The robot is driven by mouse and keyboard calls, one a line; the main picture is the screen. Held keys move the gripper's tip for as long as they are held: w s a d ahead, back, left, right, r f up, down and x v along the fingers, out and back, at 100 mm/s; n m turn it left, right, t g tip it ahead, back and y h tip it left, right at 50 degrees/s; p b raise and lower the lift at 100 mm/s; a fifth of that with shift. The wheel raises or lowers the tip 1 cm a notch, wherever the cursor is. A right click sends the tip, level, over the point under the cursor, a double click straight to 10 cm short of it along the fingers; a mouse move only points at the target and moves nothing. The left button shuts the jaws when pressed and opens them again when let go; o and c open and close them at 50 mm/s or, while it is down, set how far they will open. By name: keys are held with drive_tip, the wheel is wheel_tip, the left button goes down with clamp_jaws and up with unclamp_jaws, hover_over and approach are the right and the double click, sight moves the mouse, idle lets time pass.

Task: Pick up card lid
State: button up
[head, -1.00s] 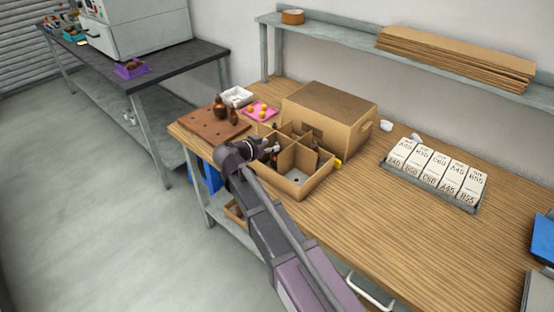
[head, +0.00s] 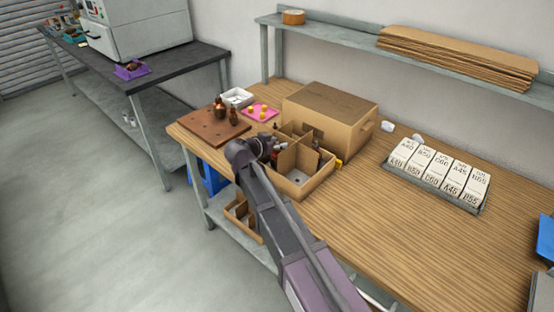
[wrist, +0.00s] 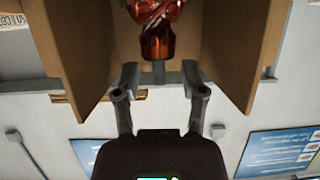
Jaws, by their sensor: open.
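A large brown cardboard cover with a hand hole, which looks like the card lid (head: 330,112), stands on the wooden bench just behind the open divided card box (head: 303,190). My gripper (head: 272,150) is at the left side of the divided box, in front of the lid and apart from it. In the wrist view my gripper (wrist: 160,78) is open. A red-brown armature (wrist: 157,40) stands between card walls (wrist: 265,50), its grey shaft end between my fingertips. I cannot tell whether the fingers touch it. Part of the box is hidden by my arm.
A brown pegboard (head: 208,127) with armatures, a white tray (head: 237,97) and a pink tray (head: 260,112) are left of the lid. A rack of white labelled boxes (head: 435,208) is at right. A shelf (head: 345,35) with flat cardboard overhangs the back. The bench front centre is clear.

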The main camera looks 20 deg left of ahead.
clamp_jaws()
drive_tip(key=shift+r, duration=0.15)
wheel_tip(320, 180, up, 18)
drive_tip(key=p, duration=1.8)
idle(0.5)
